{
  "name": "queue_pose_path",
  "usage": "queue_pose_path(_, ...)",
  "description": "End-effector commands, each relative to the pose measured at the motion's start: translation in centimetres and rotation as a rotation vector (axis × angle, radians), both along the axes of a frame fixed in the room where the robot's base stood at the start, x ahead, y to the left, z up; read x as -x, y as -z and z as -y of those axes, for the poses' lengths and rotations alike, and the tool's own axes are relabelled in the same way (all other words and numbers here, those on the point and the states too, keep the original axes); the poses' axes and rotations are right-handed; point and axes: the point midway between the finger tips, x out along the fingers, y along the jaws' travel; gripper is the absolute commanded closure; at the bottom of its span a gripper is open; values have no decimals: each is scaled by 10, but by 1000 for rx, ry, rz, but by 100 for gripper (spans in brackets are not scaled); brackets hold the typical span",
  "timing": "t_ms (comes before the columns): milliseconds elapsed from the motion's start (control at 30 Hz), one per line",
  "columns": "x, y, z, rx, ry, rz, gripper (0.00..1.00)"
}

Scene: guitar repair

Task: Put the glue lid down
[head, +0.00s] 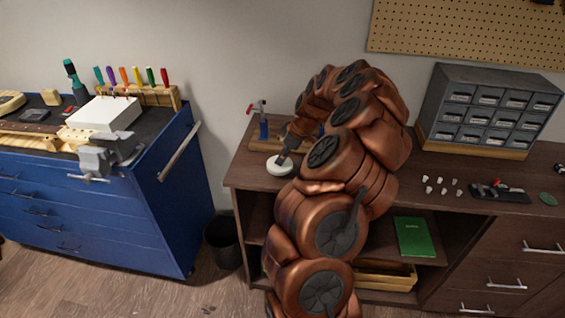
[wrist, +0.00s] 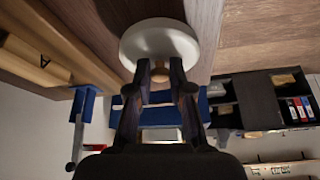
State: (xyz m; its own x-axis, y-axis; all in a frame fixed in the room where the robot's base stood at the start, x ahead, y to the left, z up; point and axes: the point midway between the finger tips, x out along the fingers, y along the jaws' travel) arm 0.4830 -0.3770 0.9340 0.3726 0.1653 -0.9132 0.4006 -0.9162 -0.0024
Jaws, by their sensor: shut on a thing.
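The glue lid is a white round disc (head: 279,165) at the left end of the brown bench top, near its front edge. In the wrist view the white lid (wrist: 160,40) sits between and just beyond my fingertips. My gripper (head: 285,156) is shut on the lid from above; in the wrist view both fingers (wrist: 160,72) meet its near side. I cannot tell whether the lid touches the bench top. No glue pot is clearly visible; my arm covers part of the bench behind.
The brown bench (head: 245,170) holds a red-and-blue clamp tool (head: 262,125) behind the lid, a grey drawer cabinet (head: 490,108), several small white pieces (head: 441,185) and a dark tray (head: 500,193). A blue tool cabinet (head: 150,205) stands left, across a floor gap with a black bin (head: 223,243).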

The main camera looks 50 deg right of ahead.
Motion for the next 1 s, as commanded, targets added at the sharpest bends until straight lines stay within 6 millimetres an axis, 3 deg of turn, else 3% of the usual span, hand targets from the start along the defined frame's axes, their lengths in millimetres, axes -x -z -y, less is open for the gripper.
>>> queue_pose_path(167, -2, 4, 1, -2, 0, -2, 100)
queue_pose_path(500, -1, 35, 2, -1, 2, 0, 100)
queue_pose_path(900, -1, 40, 2, 0, 1, 0, 100)
queue_pose_path(933, -1, 39, 2, 0, 1, 0, 78)
queue_pose_path(1000, -1, 38, 2, 0, 1, 0, 70)
